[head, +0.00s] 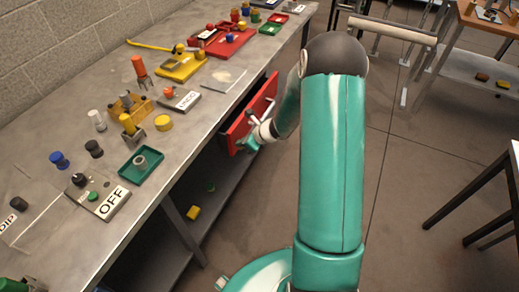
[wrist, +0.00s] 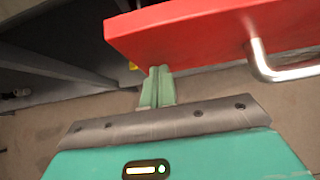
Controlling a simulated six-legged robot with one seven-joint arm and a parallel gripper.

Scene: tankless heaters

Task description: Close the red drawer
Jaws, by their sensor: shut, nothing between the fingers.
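The red drawer (head: 252,112) is at the right edge of the workbench in the head view, with its red front standing out from under the bench top and a pale handle on it. In the wrist view the red drawer front (wrist: 190,32) fills the upper part, with its metal handle (wrist: 262,62) to the right. My gripper (head: 246,145) is at the drawer's near lower end in the head view. In the wrist view my gripper (wrist: 155,75) is shut and empty, its fingertips close to the drawer's lower edge. I cannot tell whether they touch it.
The grey workbench (head: 120,222) carries several trays, knobs and switches, including a green tray (head: 128,177) and an OFF panel (head: 115,202). A lower shelf below it holds a yellow block (head: 193,212). Open floor (head: 405,190) lies to the right, with table legs beyond.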

